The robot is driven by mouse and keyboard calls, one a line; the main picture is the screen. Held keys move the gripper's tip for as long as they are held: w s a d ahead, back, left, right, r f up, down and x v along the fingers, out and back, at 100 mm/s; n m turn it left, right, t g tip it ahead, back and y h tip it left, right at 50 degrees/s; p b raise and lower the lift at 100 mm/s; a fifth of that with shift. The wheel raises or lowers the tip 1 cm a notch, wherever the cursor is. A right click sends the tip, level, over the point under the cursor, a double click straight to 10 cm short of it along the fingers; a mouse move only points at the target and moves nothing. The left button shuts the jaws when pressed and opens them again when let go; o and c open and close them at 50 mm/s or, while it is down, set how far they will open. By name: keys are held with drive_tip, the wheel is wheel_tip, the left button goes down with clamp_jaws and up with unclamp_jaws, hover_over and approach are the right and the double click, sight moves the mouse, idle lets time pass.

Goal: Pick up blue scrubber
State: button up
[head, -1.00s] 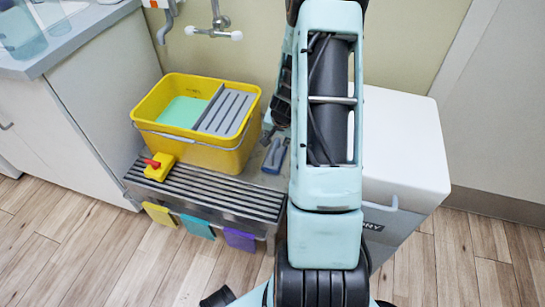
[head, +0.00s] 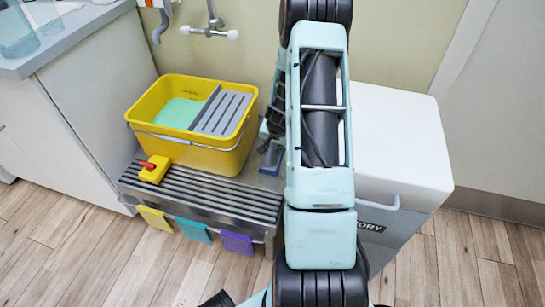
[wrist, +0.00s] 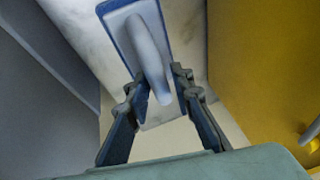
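The blue scrubber (head: 271,158) stands on the grey rack to the right of the yellow bucket, partly hidden by my arm and gripper. In the wrist view the scrubber (wrist: 120,22) shows a pale plate with a blue rim and a grey raised handle. My gripper (wrist: 159,76) has one dark finger on each side of the handle. A narrow gap seems to show beside the handle, so the fingers look open around it. In the head view my gripper is mostly hidden behind my arm.
The yellow bucket (head: 196,158) with a grey grille stands close left of the scrubber; its wall (wrist: 255,65) fills the wrist view's right side. A yellow block with a red part (head: 154,169) sits on the slatted rack (head: 200,195). A white-lidded bin (head: 400,140) stands right.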

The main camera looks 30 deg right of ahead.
clamp_jaws()
wheel_tip(320, 180, up, 10)
drive_tip(key=p, duration=0.3)
drive_tip(key=shift+p, duration=0.35)
drive_tip(key=shift+c, duration=1.1)
unclamp_jaws()
clamp_jaws()
